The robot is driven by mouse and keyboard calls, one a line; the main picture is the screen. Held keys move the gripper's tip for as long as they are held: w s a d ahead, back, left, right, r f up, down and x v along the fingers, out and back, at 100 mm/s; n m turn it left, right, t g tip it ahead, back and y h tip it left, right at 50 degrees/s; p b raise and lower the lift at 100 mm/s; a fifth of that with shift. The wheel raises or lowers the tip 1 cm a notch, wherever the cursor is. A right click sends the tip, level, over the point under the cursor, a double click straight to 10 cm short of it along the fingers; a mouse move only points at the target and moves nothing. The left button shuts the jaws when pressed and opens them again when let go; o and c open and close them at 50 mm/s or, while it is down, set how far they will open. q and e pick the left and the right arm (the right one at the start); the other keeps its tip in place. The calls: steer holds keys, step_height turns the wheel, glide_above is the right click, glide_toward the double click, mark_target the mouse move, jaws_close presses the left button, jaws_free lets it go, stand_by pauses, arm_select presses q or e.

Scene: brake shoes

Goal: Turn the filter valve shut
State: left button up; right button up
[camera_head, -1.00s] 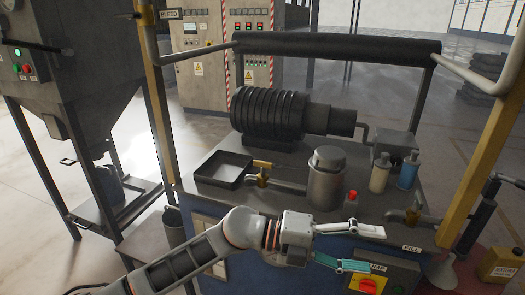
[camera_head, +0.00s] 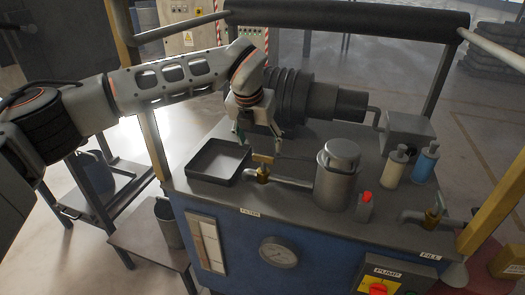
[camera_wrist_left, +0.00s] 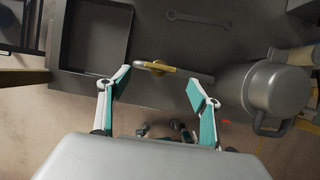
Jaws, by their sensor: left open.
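The filter valve (camera_head: 263,174) is a brass body with a short yellow lever handle (camera_head: 262,158), on a grey pipe between the black tray and the silver canister. In the left wrist view the yellow handle (camera_wrist_left: 156,68) lies roughly in line with the pipe. My left gripper (camera_head: 258,138) is above and just behind the valve, pointing down, with its fingers spread and empty. In the left wrist view the gripper (camera_wrist_left: 159,86) has one teal-padded finger on each side of the handle in the picture, with no contact visible. My right gripper is out of view.
The black tray (camera_head: 218,179) is left of the valve, the silver canister (camera_head: 337,174) right. A ribbed motor (camera_head: 291,95) stands behind. A red-capped item (camera_head: 365,206) and two bottles (camera_head: 396,165) are farther right. A wrench (camera_wrist_left: 199,19) lies flat on the bench.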

mark_target(263, 156)
arm_select(q)
steer(key=x, duration=0.6)
steer(key=shift+d+f, duration=0.1)
steer(key=shift+f, duration=0.3)
steer(key=c, duration=1.1)
